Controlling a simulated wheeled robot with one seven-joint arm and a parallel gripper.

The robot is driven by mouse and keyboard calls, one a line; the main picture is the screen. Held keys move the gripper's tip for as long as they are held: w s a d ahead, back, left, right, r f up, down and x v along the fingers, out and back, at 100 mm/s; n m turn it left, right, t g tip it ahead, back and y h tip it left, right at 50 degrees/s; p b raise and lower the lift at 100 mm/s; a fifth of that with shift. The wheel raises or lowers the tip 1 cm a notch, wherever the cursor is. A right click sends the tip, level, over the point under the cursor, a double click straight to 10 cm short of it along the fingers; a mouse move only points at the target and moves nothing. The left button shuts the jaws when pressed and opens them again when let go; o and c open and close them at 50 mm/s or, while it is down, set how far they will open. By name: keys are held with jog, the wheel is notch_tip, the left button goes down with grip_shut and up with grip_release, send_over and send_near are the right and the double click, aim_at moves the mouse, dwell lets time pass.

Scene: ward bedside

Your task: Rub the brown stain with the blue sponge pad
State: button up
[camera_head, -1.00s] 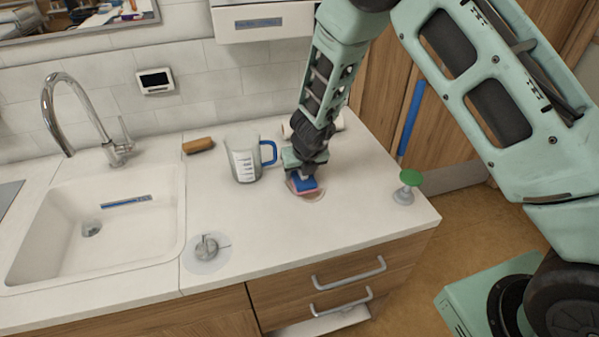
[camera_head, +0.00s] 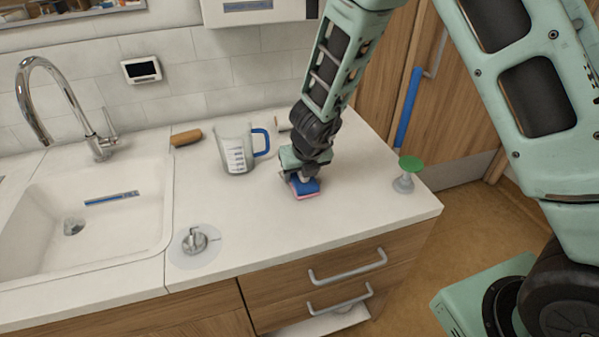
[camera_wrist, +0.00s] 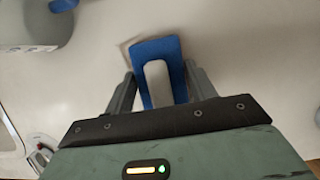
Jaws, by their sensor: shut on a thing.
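The blue sponge pad (camera_head: 306,188) has a pink lower layer and a pale grip on top. It appears to rest on the white counter. My gripper (camera_head: 303,168) is shut on it from above. In the wrist view the blue pad (camera_wrist: 143,52) and its pale grip (camera_wrist: 157,84) lie between the two fingers of my gripper (camera_wrist: 160,84). I cannot make out a clear brown stain in the head view; the pad and gripper cover part of the counter there. In the wrist view a faint brownish trace (camera_wrist: 124,45) shows beside the pad's upper left corner.
A measuring jug (camera_head: 236,152) with a blue handle stands left of my gripper. A brown-handled brush (camera_head: 186,138) lies behind it. A green-topped object (camera_head: 408,175) stands near the right edge. A sink (camera_head: 90,230) is at left.

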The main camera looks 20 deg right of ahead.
aim_at(299, 185)
jog(key=shift+s+f+b, duration=0.15)
jog(key=shift+s+b, duration=0.75)
jog(key=shift+s, duration=0.2)
jog(key=shift+s+b, duration=0.4)
jog(key=shift+s, duration=0.4)
jog(key=shift+a, duration=0.9)
jog(key=shift+w+r+p, duration=0.15)
jog(key=shift+w+p, duration=1.05)
jog(key=shift+w, duration=0.05)
jog(key=shift+w+r+p, duration=0.1)
jog(key=shift+w+p, duration=1.05)
jog(key=shift+w, duration=0.05)
jog(key=shift+w+p, duration=1)
jog(key=shift+w+f, duration=0.25)
jog(key=shift+w, duration=0.05)
jog(key=w+p, duration=0.3)
jog(key=p, duration=0.2)
jog(key=shift+w+r, duration=0.1)
jog(key=shift+r, duration=0.1)
jog(key=shift+c, duration=0.4)
jog(key=shift+w+f, duration=0.15)
jog(key=shift+w, duration=0.15)
